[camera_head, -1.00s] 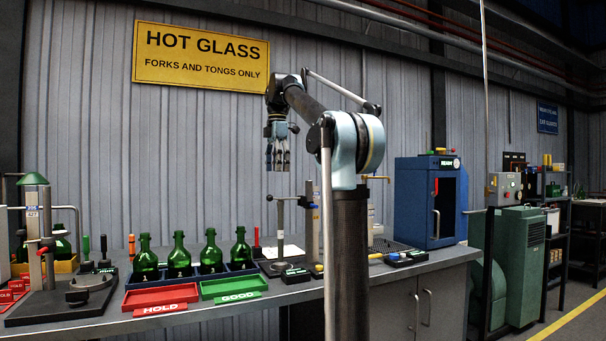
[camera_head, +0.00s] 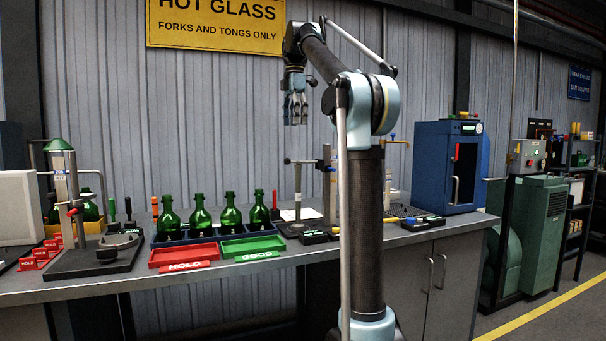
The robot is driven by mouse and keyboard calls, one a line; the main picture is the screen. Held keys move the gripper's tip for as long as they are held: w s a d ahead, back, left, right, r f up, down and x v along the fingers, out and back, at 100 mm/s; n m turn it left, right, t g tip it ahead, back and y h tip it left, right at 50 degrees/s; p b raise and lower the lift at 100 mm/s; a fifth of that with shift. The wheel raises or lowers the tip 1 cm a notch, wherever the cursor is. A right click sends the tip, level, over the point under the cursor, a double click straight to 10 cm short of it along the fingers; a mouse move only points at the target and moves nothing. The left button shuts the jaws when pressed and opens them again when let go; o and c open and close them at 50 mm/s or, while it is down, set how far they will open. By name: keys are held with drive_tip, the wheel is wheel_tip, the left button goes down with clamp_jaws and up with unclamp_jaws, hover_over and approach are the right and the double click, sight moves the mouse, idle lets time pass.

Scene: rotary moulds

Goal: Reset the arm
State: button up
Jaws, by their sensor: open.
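My gripper (camera_head: 295,112) hangs from the raised arm, fingers pointing down, high above the back of the bench and in front of the grey wall. It is open, with nothing between its fingers. My arm (camera_head: 330,75) is folded at the elbow, above its dark column. Below the gripper, clear of it, several green bottles (camera_head: 201,217) stand upright in a dark blue rack. In front of them are a red HOLD tray (camera_head: 160,262) and a green GOOD tray (camera_head: 280,243), both appearing empty.
A stand with a green cone top (camera_head: 58,145) rises at the left. A measuring stand (camera_head: 297,190) is right of the bottles. A blue cabinet (camera_head: 432,165) stands on the bench's right end. The air around my gripper is clear.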

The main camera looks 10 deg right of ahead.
drive_tip(key=s+d+f+m, duration=0.3)
drive_tip(key=s+f+m, duration=0.4)
drive_tip(key=f, duration=1.1)
drive_tip(key=s+d+f+m+t, duration=0.1)
drive_tip(key=s+d+f+m, duration=0.2)
drive_tip(key=s+f+m, duration=0.4)
drive_tip(key=s+d+f+m+t, duration=0.1)
drive_tip(key=s+d+f+m, duration=0.3)
drive_tip(key=s+f, duration=1.6)
wheel_tip(320, 180, down, 10)
drive_tip(key=m, duration=0.2)
drive_tip(key=shift+s+r+m, duration=0.15)
drive_tip(key=shift+r+m, duration=0.05)
drive_tip(key=shift+m, duration=0.2)
drive_tip(key=shift+w+f, duration=0.2)
drive_tip(key=shift+w, duration=0.25)
